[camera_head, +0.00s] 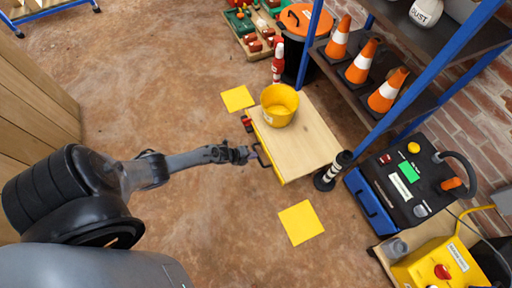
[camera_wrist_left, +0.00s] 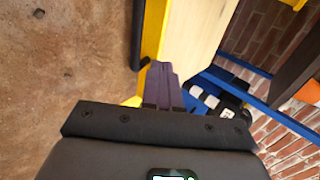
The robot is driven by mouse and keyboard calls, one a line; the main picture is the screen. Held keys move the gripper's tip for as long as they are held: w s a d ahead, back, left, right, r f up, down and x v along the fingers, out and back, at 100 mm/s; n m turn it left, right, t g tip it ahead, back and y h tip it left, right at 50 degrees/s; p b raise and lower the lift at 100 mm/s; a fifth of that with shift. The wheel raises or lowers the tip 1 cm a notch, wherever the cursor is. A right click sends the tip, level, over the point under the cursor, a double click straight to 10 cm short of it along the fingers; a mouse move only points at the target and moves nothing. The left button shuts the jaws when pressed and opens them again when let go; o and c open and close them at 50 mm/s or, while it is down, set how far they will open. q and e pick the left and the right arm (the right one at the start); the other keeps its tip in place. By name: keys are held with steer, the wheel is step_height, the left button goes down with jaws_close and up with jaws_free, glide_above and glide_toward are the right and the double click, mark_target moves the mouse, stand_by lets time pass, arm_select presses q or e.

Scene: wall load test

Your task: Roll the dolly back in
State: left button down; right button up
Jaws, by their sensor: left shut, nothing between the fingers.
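The dolly (camera_head: 302,140) has a pale wooden top and a yellow edge, and stands on the floor right of centre. A yellow bucket (camera_head: 279,104) sits on its far end. A dark handle (camera_head: 263,158) sticks out of its left side. My left gripper (camera_head: 249,155) is shut and empty, right beside this handle; I cannot tell whether they touch. In the left wrist view my closed fingers (camera_wrist_left: 163,85) point toward the yellow edge (camera_wrist_left: 153,30), with the dark handle bar (camera_wrist_left: 138,35) to their left. My right gripper is not in view.
Yellow floor squares lie behind (camera_head: 238,98) and in front (camera_head: 301,222) of the dolly. A striped post (camera_head: 334,169) stands at its right end, a red-and-white one (camera_head: 278,63) behind. A blue-framed shelf with cones (camera_head: 387,90) stands right. The floor to the left is open.

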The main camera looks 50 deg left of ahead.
mark_target(268, 156)
arm_select(q)
steer(key=b+x, duration=0.3)
steer(key=x, duration=0.1)
steer(key=b+x, duration=0.4)
steer(key=shift+s+f, duration=0.1)
steer(key=shift+f, duration=0.3)
steer(key=shift+d+f, duration=0.15)
steer(key=shift+f, duration=0.1)
steer(key=shift+w, duration=0.3)
steer(key=shift+s, duration=0.15)
